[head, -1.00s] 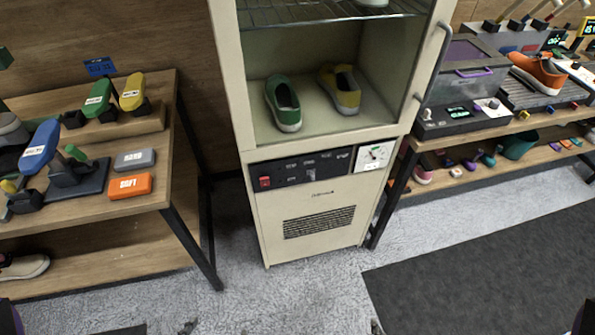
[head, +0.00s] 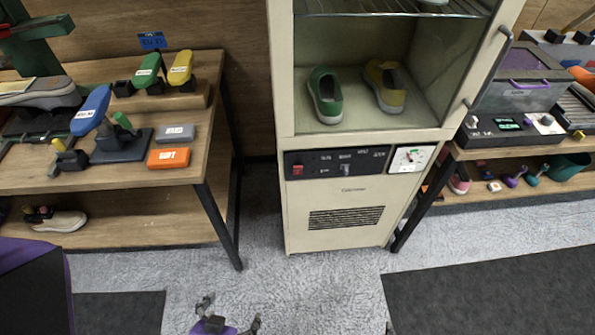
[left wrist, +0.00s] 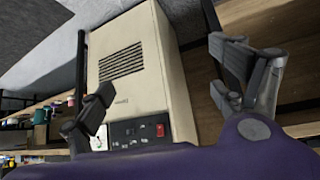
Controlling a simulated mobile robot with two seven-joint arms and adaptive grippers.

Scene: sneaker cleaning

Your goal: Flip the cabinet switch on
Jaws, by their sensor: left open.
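The cream cabinet (head: 340,215) stands between two wooden tables in the head view. Its black control panel (head: 335,163) lies below the glass compartment, with a red switch (head: 297,171) at its left end. I cannot tell the switch's position. The left wrist view shows the cabinet (left wrist: 150,75) turned over, with the panel (left wrist: 130,132) and red switch (left wrist: 160,130) near the bottom. My left gripper (head: 231,312) is open and empty, in front of the cabinet and apart from it. Its fingers (left wrist: 165,75) frame the cabinet in the wrist view. Only a tip of my right gripper (head: 388,328) shows.
A wooden table (head: 130,185) with brushes and blocks stands left of the cabinet, its black leg (head: 220,225) close by. Another table (head: 520,152) with a lidded box (head: 520,90) stands right. The grey floor before the cabinet is clear, with a dark mat (head: 490,285) at right.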

